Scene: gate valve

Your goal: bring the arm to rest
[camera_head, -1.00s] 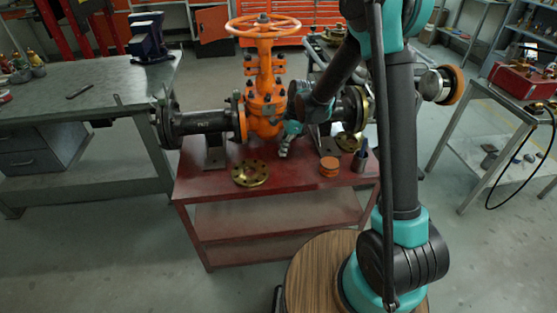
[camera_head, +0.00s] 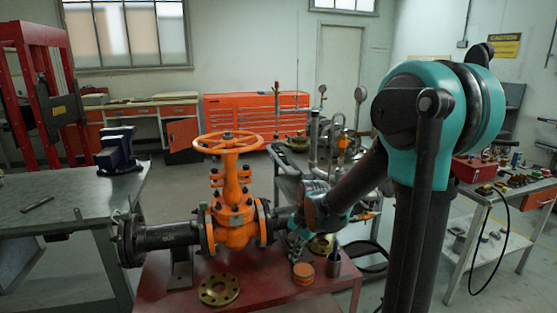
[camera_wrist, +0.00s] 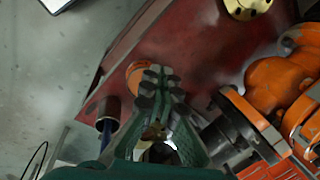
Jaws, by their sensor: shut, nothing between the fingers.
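My arm reaches from the right over the red bench (camera_head: 170,290) in the head view. My gripper (camera_wrist: 158,82) is shut and empty in the wrist view, pointing down over the bench. In the head view my gripper (camera_head: 298,262) hangs just right of the orange gate valve (camera_head: 232,222), near an orange round piece (camera_head: 303,274). That piece (camera_wrist: 134,72) is partly hidden behind the fingers in the wrist view. The valve has an orange handwheel (camera_head: 228,143) on top and dark pipe on its left.
A brass flange (camera_head: 219,291) lies at the bench front. A dark cup (camera_head: 333,264) stands right of the orange piece. A grey table (camera_head: 60,205) is at left. A cart with a red toolbox (camera_head: 474,169) is at right.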

